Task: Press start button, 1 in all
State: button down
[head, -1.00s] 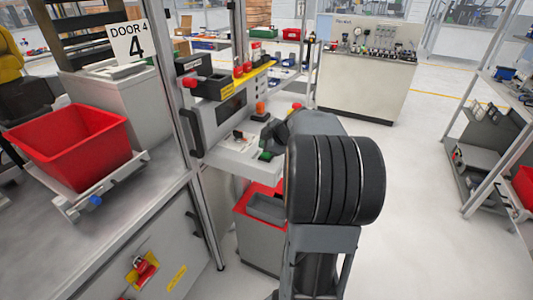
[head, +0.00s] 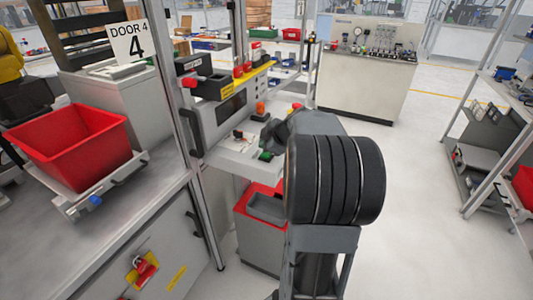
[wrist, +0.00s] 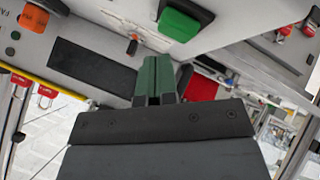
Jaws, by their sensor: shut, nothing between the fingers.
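A green button (wrist: 181,25), likely the start button, sits in a dark square housing on a light grey panel in the wrist view. It also shows in the head view (head: 266,156) on the front shelf of the grey machine (head: 235,155). My gripper (wrist: 158,60) shows green fingertips pressed together with nothing between them. In the wrist picture the tips lie just below and left of the button; I see no contact. In the head view my own arm mostly hides the gripper.
An orange knob (wrist: 40,17) and a small orange-tipped switch (wrist: 132,45) are on the panel in the wrist view. A red-topped bin (head: 240,207) stands below the shelf. A red crate (head: 70,145) sits on the left bench.

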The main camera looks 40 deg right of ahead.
aim_at(265, 154)
jog(key=shift+f+b, duration=0.85)
jog(key=shift+b, duration=1)
dwell(0.6)
jog(key=shift+r, duration=0.15)
dwell(0.3)
jog(key=shift+r, duration=0.7)
jog(key=shift+r, duration=0.1)
jog(key=shift+r+p, duration=1)
jog(key=shift+r, duration=1.45)
